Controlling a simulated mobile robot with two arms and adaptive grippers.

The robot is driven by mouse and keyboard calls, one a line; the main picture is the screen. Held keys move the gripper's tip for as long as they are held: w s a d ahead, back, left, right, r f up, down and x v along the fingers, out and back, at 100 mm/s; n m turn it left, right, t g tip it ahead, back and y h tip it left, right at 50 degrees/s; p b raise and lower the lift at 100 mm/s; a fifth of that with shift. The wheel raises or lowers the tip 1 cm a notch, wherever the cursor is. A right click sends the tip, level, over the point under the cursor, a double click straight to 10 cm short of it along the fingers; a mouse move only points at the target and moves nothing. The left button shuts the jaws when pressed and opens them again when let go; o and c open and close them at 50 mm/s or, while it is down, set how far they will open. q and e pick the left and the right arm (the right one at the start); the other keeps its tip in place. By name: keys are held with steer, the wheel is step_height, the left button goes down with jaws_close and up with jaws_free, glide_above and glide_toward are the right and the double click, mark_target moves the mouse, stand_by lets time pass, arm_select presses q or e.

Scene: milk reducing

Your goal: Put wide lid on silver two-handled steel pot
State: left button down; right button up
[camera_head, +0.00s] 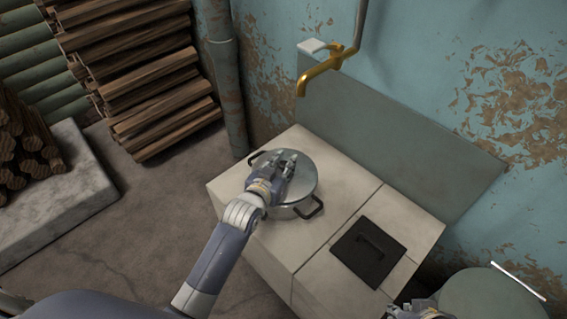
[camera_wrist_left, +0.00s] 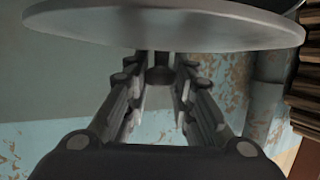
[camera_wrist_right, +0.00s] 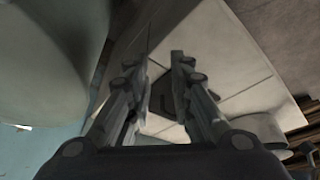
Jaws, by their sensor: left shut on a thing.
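The silver steel pot (camera_head: 288,212) stands on the pale stove top, with one dark handle at its front right and another at its back left. The wide lid (camera_head: 308,180), a flat grey disc, is over the pot's mouth and looks level. I cannot tell whether its rim fully touches the pot. My left gripper (camera_head: 287,164) is over the lid, shut on its knob. In the left wrist view the lid (camera_wrist_left: 165,28) spans the top, with its dark knob between the fingers. My right gripper (camera_wrist_right: 164,58) is open and empty; only part of it shows at the head view's bottom edge.
A black hatch with a handle (camera_head: 369,252) lies in the stove top right of the pot. A brass tap (camera_head: 320,75) hangs behind. A pale green round container (camera_head: 490,294) is at the lower right. Stacked firewood (camera_head: 150,75) stands at the left.

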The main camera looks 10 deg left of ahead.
arm_select(q)
steer(key=shift+s+a+f, duration=0.1)
steer(key=shift+s+f, duration=0.05)
steer(key=shift+f, duration=0.1)
steer(key=shift+f+b, duration=0.4)
steer(key=shift+f, duration=0.15)
arm_select(e)
steer(key=shift+w+a+r+t, duration=0.2)
steer(key=shift+w+t, duration=0.2)
steer(key=shift+w, duration=0.3)
steer(key=shift+w+a+r+t, duration=0.1)
steer(key=shift+w+a+t, duration=0.1)
steer(key=shift+w+t, duration=0.35)
steer(key=shift+w, duration=0.2)
steer(key=shift+s+g, duration=0.2)
steer(key=shift+g, duration=0.05)
steer(key=shift+s+d+f, duration=0.1)
steer(key=shift+s+f, duration=0.05)
steer(key=shift+s, duration=0.1)
steer(key=shift+s, duration=0.1)
steer(key=shift+s+d+f+g, duration=0.15)
steer(key=shift+s+f+g, duration=0.05)
steer(key=shift+s+g, duration=0.25)
steer(key=shift+s, duration=0.15)
